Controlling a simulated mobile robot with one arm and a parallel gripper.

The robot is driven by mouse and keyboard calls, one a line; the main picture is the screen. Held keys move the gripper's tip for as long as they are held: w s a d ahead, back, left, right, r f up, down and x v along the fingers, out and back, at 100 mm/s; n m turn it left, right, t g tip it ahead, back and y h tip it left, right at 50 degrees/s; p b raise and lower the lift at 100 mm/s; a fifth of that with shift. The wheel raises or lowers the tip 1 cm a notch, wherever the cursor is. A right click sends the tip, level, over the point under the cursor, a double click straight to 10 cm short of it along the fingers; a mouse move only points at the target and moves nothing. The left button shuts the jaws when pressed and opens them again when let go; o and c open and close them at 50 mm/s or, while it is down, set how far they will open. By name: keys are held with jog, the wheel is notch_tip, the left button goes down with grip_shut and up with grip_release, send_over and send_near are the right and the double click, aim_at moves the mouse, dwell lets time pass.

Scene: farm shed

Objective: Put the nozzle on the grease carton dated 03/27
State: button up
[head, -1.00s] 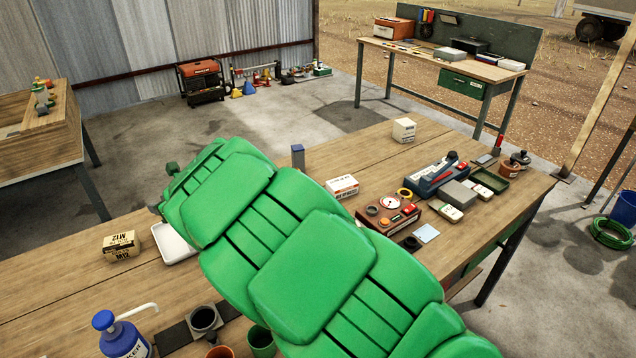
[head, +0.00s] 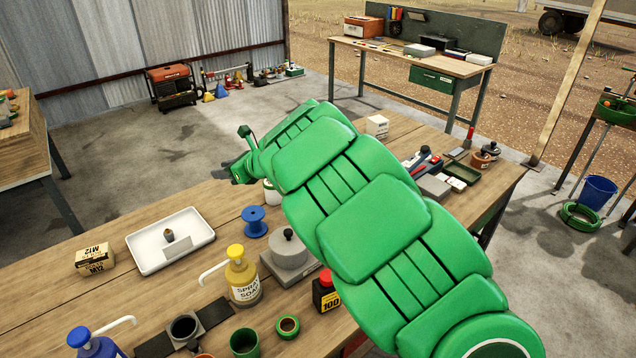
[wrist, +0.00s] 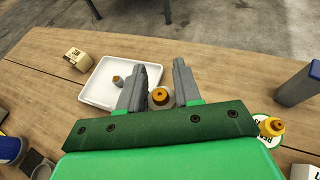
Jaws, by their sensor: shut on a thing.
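My gripper (wrist: 157,90) has its two grey fingers on either side of a small nozzle with a brass-orange top (wrist: 160,97), held above the bench. In the head view my gripper (head: 237,170) is at the far left end of my green arm, and the held nozzle cannot be made out. A white carton (head: 377,126) stands on the bench beyond my arm; its print is too small to read. Another white carton seen earlier is hidden behind the arm. No date is legible.
A white tray (head: 140,254) holds another nozzle (head: 169,235). In the wrist view a further nozzle (wrist: 271,127) is at a round lettered disc, right of the gripper.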

jog(key=w+d, duration=0.4)
jog(key=d, duration=0.9)
jog(key=shift+w+d+r, duration=0.2)
jog(key=shift+r, duration=0.1)
jog(key=shift+m+t, duration=0.3)
jog(key=d, duration=0.8)
jog(key=w+d, duration=0.1)
jog(key=d, duration=0.3)
jog(key=shift+w+f, duration=0.1)
jog(key=shift+f, duration=0.05)
jog(key=shift+w+a+f, duration=0.6)
jog(key=shift+w+f, duration=1)
jog(key=shift+w, duration=0.6)
jog(key=shift+w+a+f, duration=0.6)
jog(key=shift+w+f, duration=1.05)
jog(key=shift+w, duration=0.55)
jog(key=shift+w+a+f, duration=0.6)
jog(key=shift+w+f, duration=1)
jog(key=shift+w, duration=0.6)
jog(key=shift+f, duration=1.6)
jog(key=shift+f, duration=0.15)
jog(key=o, duration=1)
